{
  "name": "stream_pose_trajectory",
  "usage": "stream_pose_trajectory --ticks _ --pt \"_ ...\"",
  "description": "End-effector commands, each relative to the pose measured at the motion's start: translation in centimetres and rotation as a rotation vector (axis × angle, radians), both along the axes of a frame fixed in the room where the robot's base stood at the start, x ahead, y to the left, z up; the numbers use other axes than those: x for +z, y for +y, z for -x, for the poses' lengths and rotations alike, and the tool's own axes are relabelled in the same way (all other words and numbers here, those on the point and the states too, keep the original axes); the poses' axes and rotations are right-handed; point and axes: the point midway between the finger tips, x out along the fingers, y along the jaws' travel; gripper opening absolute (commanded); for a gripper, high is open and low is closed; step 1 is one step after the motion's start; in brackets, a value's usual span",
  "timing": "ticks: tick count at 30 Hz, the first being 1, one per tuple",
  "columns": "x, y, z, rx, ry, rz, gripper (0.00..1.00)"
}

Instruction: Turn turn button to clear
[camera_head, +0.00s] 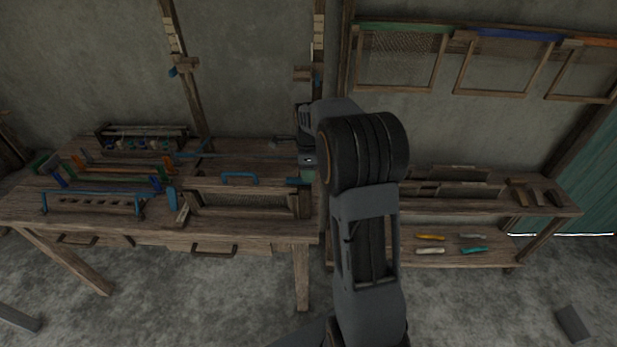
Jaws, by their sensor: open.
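The wooden loom bench (130,226) fills the left half of the head view. A wooden frame with a blue handle (239,178) lies across its right part. A small blue piece (297,181) sits at the right end of this frame; it may be the turn button, but it is too small to tell how it is turned. My gripper (307,168) is just above and beside this piece, partly hidden behind my own arm. It is open, and I cannot tell whether it touches the piece.
Two wooden posts (186,65) rise behind the bench. A rack with several coloured bars (125,168) and a blue-ended wooden bar (93,204) lie on the left. A side shelf (470,208) with coloured shuttles (430,237) stands right. Framed screens (400,88) hang on the wall.

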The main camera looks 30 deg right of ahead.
Motion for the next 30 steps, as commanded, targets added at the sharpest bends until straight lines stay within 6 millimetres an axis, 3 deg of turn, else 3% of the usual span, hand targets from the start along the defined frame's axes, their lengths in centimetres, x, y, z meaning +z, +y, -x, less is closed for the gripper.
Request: stream_pose_trajectory --ticks 9,20,30 --pt "-2.8 0.0 0.0 0.001 0.002 -0.001 0.45" --pt "-3.0 0.0 0.0 0.001 0.0 0.0 0.45" --pt "-3.0 0.0 0.0 0.001 0.0 0.0 0.12"
